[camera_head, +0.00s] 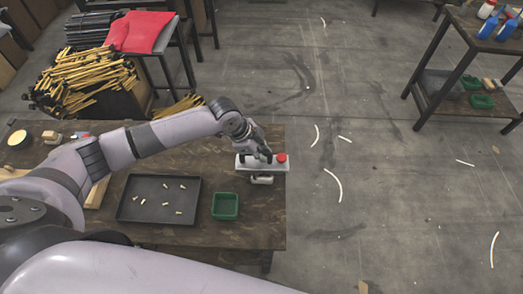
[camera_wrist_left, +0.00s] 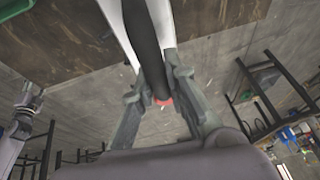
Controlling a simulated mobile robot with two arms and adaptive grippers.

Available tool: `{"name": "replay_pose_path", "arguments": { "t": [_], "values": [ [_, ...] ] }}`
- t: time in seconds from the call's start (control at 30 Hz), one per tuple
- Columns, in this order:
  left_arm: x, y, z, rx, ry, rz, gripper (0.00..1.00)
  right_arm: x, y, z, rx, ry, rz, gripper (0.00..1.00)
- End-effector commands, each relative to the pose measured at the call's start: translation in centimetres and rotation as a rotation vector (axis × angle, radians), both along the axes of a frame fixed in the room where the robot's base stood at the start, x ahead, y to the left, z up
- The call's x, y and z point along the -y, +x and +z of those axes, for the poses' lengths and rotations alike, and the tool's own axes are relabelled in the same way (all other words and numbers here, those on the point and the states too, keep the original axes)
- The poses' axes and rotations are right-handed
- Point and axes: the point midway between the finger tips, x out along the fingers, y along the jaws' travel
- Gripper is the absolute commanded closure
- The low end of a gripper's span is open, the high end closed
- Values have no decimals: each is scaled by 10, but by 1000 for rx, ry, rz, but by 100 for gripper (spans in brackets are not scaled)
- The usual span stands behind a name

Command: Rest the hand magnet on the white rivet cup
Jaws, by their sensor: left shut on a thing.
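My left gripper (camera_head: 256,158) is shut on the hand magnet (camera_head: 243,163) over the right end of the dark workbench. The magnet is a pale bar with a red end piece on the right in the head view. In the left wrist view, its dark grip (camera_wrist_left: 150,60) runs between my fingers, with red showing near the fingertips. A small pale rounded object (camera_head: 262,180) shows just below the bar in the head view. I cannot tell whether it is the white rivet cup, nor whether the magnet touches it. My right gripper is not clearly seen.
A dark tray (camera_head: 128,208) with several small rivets and a green bin (camera_head: 225,206) stand left of the magnet on the workbench (camera_head: 210,235). A cream round thing (camera_head: 18,137) lies far left. Open floor lies right of the bench. A shelf unit (camera_head: 455,40) stands farther right.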

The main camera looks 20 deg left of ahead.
Motion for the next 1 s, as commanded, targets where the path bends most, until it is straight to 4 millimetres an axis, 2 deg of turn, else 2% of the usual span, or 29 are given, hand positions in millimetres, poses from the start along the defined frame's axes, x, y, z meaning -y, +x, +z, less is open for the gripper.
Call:
{"name": "replay_pose_path", "arguments": {
  "t": [0.3,0.33,0.6,0.7,0.9,1.0],
  "values": [
    [1,1,-1,3,-2,-1,100,-3,0,-1,0,3,-1,60],
    [1,1,-1,3,-2,-1,86,-3,0,-1,0,3,-1,60],
    [1,0,-2,2,-1,-1,68,-2,0,-1,0,3,-1,60],
    [0,0,-2,1,-1,-1,63,-1,0,-1,1,1,-1,60],
    [0,-1,-4,-3,1,-1,62,1,0,-1,0,-1,0,60],
    [0,-1,-4,-2,1,-1,56,2,0,-1,1,-3,0,60]
  ]
}}
